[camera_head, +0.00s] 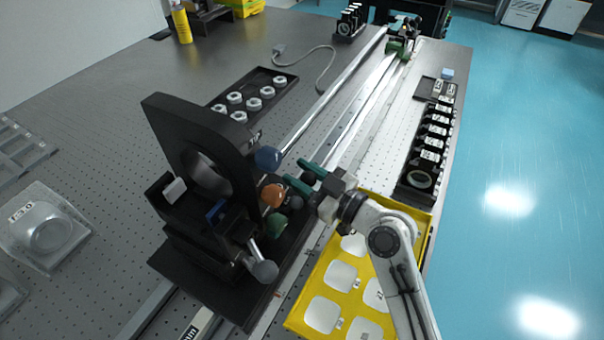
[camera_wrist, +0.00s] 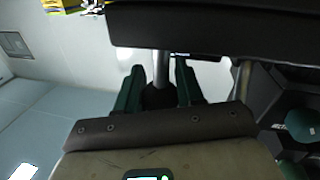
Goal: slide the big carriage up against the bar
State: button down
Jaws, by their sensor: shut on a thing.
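The big carriage (camera_head: 160,125) is a tall black block with a round opening, on a black base across the rail (camera_head: 345,100) at left centre. Blue (camera_head: 268,158), orange (camera_head: 273,195) and green (camera_head: 274,223) knobs and a grey ball-ended lever (camera_head: 262,270) stand at its right side. My gripper (camera_head: 297,174) is at that side, its two green fingers near the blue and orange knobs. In the wrist view, the fingers (camera_wrist: 159,75) are shut around a metal stem (camera_wrist: 161,68) with a dark round knob (camera_wrist: 158,97). I cannot tell which bar is meant.
A yellow tray (camera_head: 428,228) with white pieces lies under my arm. A row of black mounts (camera_head: 427,155) stands along the table's right edge. A black tray of white rings (camera_head: 285,78) is behind the carriage. A green-and-black unit (camera_head: 402,45) sits at the rail's far end.

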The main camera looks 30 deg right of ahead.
jog(key=shift+s+a+f+b, duration=0.2)
jog(key=shift+s+a+b, duration=0.15)
jog(key=shift+b, duration=0.2)
jog(key=shift+a+r, duration=0.15)
jog(key=c, duration=0.8)
grip_release()
jog(key=shift+o, duration=0.2)
jog(key=b+v, duration=0.2)
jog(key=v, duration=0.7)
jog(key=shift+s, duration=0.25)
jog(key=shift+s+d+r, duration=0.1)
jog(key=shift+s+d, duration=0.3)
jog(key=shift+s, duration=0.2)
